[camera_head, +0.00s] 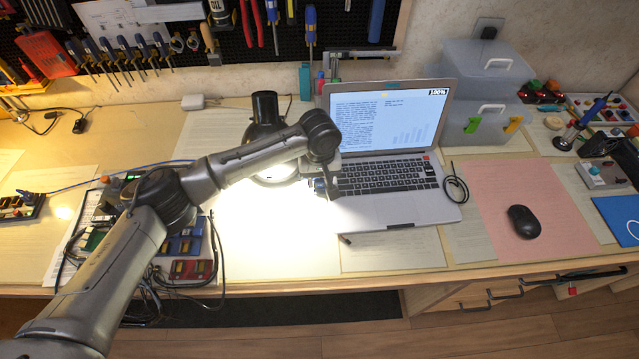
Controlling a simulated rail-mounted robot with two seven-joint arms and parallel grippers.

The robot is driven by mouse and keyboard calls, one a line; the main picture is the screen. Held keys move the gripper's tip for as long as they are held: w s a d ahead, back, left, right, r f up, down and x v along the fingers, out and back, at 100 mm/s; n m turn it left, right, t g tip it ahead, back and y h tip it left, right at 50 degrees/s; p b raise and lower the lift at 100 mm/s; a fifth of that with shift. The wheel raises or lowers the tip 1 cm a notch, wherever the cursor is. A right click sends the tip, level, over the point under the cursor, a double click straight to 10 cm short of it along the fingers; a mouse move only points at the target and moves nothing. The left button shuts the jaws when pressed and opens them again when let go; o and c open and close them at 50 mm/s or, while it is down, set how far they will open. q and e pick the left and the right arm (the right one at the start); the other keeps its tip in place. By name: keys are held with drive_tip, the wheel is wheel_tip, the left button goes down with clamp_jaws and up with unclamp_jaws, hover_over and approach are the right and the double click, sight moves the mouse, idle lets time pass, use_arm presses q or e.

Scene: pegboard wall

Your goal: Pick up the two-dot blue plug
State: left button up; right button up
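My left arm reaches in from the lower left. Its gripper (328,188) points down just left of the laptop keyboard, under bright lamp light. A small dark bluish spot shows at the gripper's fingers, but it is too small to tell whether it is a plug held there. I cannot make out a two-dot blue plug anywhere. Blue blocks (182,246) sit in the cluster of modules and cables left of centre, partly hidden by my arm. My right gripper is not in view.
A laptop (392,193) stands open right of my gripper, and a black lamp (266,125) stands behind it. A black mouse (524,221) lies on a pink sheet (490,190). Clear boxes (485,85) stand at the back. Tools hang on the pegboard (285,40).

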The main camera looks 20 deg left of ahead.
use_arm(q)
drive_tip(key=c, duration=0.6)
